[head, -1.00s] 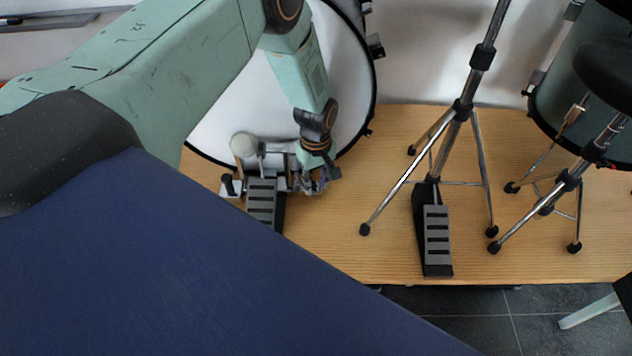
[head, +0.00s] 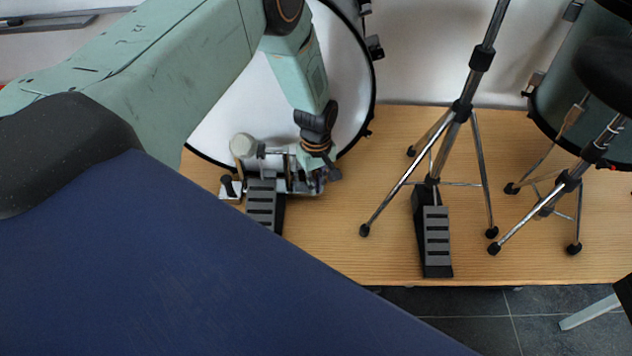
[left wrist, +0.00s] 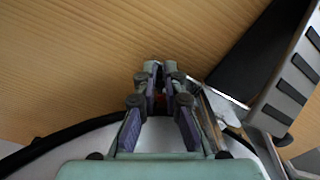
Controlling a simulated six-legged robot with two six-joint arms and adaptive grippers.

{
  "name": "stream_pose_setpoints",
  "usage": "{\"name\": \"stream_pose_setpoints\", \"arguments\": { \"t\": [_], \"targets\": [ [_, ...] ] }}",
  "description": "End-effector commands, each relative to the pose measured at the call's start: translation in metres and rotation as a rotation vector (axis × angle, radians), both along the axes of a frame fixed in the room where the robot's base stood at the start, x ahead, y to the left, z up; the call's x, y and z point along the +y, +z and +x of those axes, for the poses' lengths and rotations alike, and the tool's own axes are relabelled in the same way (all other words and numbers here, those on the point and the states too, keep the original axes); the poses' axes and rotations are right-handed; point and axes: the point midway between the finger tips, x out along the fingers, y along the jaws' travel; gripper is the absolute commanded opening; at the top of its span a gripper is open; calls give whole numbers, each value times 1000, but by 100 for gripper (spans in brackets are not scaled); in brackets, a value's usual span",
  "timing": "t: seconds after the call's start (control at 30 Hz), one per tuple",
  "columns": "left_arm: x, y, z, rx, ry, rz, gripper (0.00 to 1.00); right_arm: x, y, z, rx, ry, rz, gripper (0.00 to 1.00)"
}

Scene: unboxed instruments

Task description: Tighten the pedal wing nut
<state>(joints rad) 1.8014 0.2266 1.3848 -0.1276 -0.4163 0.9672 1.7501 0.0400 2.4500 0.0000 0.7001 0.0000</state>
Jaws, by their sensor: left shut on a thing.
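The bass drum pedal (head: 264,205) stands on the wooden floor in front of the white drum head, with its round beater (head: 242,146) up against the drum. My left gripper (head: 318,180) reaches down at the right side of the pedal's frame, close to the drum hoop. In the left wrist view its fingers (left wrist: 162,76) are closed together at the tips on something small, at the pedal's wing nut. The nut itself is hidden by the fingers. The pedal's ribbed footboard (left wrist: 292,88) lies to the right there. My right gripper is not in view.
The bass drum head (head: 340,70) rises just behind the gripper. A chrome stand (head: 455,135) with its own pedal (head: 437,240) is to the right, and more stand legs (head: 560,190) are further right. Bare wooden floor (head: 335,245) lies between the two pedals.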

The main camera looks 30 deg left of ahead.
Motion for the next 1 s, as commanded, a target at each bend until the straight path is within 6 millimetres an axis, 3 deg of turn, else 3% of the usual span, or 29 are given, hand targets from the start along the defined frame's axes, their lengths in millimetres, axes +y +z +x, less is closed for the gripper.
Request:
{"name": "stream_pose_setpoints", "arguments": {
  "t": [0.37, 1.0],
  "targets": [
    [3, 1, 1, -8, -114, 1, 0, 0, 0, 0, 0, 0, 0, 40],
    [11, 2, -2, -12, -690, 4, 0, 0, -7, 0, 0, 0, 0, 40]
  ]
}}
